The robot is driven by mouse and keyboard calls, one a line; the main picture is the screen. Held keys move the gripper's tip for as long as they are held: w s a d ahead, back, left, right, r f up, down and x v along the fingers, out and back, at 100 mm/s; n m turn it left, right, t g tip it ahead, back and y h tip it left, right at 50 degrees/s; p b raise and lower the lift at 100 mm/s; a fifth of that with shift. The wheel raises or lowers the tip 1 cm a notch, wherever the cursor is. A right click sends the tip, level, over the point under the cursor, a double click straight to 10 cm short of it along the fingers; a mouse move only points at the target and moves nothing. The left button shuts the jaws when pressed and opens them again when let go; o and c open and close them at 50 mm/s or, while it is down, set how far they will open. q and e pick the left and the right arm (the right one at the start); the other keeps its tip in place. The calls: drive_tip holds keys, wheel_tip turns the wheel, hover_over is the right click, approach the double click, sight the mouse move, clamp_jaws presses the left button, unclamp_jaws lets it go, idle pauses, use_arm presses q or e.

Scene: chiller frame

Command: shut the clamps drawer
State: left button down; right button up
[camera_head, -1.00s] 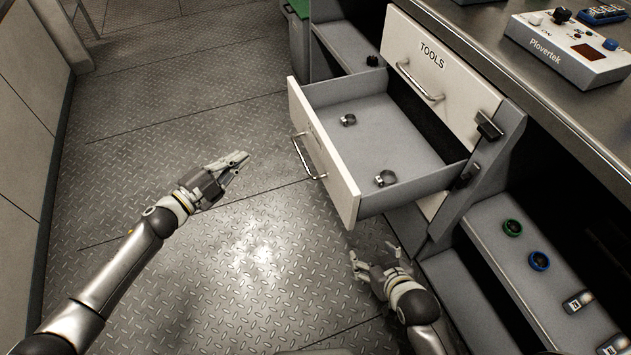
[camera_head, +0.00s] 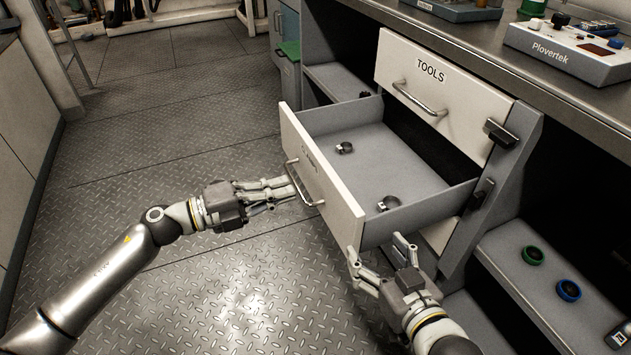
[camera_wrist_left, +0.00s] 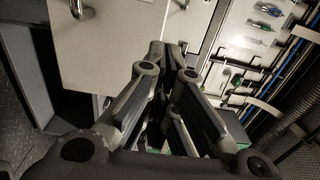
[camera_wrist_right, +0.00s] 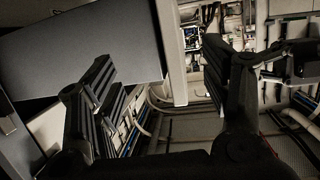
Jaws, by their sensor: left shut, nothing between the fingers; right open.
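The clamps drawer (camera_head: 316,181) is pulled out below the tools drawer (camera_head: 437,92). Its white front carries a metal bar handle (camera_head: 304,186). Two dark ring clamps lie inside, one near the back left (camera_head: 344,148) and one near the right side (camera_head: 388,203). My left gripper (camera_head: 288,190) is shut and empty, its fingertips close to the drawer front at the handle; I cannot tell whether they touch. My right gripper (camera_head: 381,259) is open and empty, beside the drawer's right front corner. In the right wrist view the drawer's grey side (camera_wrist_right: 85,50) is near its fingers.
The worktop above holds a Plovertek control box (camera_head: 568,50). An open shelf at the right holds a green ring (camera_head: 533,255) and a blue ring (camera_head: 569,291). A dark block (camera_head: 500,132) sticks out beside the tools drawer. The metal floor (camera_head: 150,150) left of the drawer is clear.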

sight(328, 176)
use_arm(q)
drive_tip(key=b+x, duration=0.1)
drive_tip(key=x, duration=0.5)
drive_tip(key=shift+d, duration=0.1)
use_arm(e)
drive_tip(key=r+t, duration=0.1)
drive_tip(key=r, duration=0.1)
drive_tip(key=w+a+r+t, duration=0.1)
drive_tip(key=r, duration=0.1)
drive_tip(key=shift+w+r+t+y, duration=0.1)
drive_tip(key=shift+t+y, duration=0.2)
drive_tip(key=shift+y, duration=0.1)
use_arm(q)
drive_tip(key=shift+w+d, duration=0.25)
drive_tip(key=shift+d, duration=0.4)
use_arm(e)
drive_tip(key=shift+a+r+t, duration=0.1)
drive_tip(key=shift+r+t, duration=0.3)
drive_tip(key=shift+r, duration=0.45)
